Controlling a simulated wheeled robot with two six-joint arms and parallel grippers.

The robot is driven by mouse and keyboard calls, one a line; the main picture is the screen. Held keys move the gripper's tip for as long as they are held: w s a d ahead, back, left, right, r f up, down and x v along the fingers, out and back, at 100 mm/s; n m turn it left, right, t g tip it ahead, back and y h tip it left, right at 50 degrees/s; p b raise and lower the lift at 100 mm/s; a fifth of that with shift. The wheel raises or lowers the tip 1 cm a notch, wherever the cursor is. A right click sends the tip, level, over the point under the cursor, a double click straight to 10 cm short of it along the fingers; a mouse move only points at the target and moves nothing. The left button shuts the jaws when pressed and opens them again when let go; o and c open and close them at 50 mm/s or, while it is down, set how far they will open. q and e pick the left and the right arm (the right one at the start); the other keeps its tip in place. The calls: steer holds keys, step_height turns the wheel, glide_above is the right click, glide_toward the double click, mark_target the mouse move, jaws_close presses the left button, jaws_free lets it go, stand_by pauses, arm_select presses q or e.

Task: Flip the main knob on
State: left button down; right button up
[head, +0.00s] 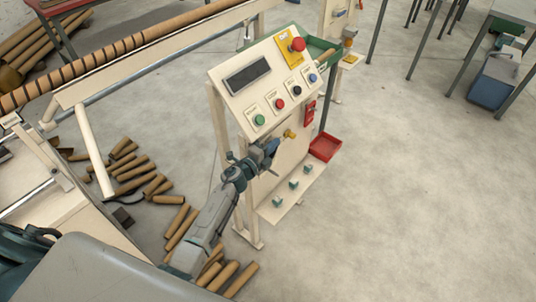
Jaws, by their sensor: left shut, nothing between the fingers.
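The cream control panel (235,100) stands on a cream frame. Its sloped face has a dark display (248,75), a red mushroom button (297,44) on a yellow plate, and green, red, black and blue controls in a row. Below, on the upright front, are a yellow knob (290,134) and a red switch (310,112). Which of these is the main knob I cannot read from the labels. My left gripper (271,150) is shut and empty, just below and left of the yellow knob; whether it touches the panel I cannot tell. My right gripper is out of view.
A low cream shelf (305,190) with several small green parts juts out under the panel. A red tray (325,148) is at its right. Cardboard tubes (130,165) lie scattered on the floor at left, under the winder's long rail.

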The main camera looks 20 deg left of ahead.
arm_select(q)
steer(key=shift+s+a+f, duration=0.1)
steer(key=shift+s, duration=0.15)
steer(key=v, duration=1)
steer(key=shift+s+b, duration=0.15)
steer(key=shift+b, duration=0.3)
